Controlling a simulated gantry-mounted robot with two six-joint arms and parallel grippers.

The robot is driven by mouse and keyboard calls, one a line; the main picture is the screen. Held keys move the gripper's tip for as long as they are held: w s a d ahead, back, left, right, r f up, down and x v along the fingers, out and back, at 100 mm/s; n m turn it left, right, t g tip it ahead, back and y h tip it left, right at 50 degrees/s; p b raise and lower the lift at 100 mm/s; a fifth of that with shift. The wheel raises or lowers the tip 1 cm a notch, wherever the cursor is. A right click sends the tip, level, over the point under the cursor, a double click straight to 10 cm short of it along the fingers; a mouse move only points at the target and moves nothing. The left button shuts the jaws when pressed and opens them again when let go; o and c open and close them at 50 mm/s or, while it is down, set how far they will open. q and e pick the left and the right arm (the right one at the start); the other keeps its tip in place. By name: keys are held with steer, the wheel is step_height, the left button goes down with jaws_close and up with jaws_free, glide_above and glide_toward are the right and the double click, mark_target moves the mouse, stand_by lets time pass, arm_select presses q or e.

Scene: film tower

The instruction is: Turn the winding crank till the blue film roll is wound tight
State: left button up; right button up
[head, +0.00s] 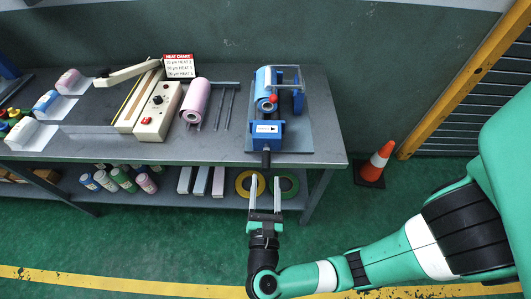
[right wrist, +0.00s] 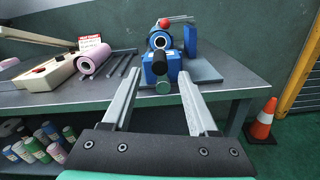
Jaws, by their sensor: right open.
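The winder stands at the table's right end. Its blue film roll (head: 263,82) lies along the frame, and its open end also shows in the right wrist view (right wrist: 160,40). In front is a blue housing (head: 266,140) with an arrow label. A black handle-like part (head: 265,158), perhaps the winding crank, sticks out over the table's front edge. It also shows in the right wrist view (right wrist: 158,62). My right gripper (head: 264,180) is open and empty, just short of this part, its fingers pointing at it. How tightly the film is wound cannot be told. My left gripper is out of view.
A red ball knob (head: 273,98) sits beside the roll's near end. A pink roll (head: 195,100) and metal rods lie to the left, beside a cream sealer (head: 157,112). Rolls and tape rings fill the lower shelf. An orange cone (head: 376,160) stands on the floor right.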

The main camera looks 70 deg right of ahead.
mark_target(267, 152)
steer(key=x, duration=1)
steer(key=shift+d, duration=0.25)
jaws_close()
stand_by(0.9)
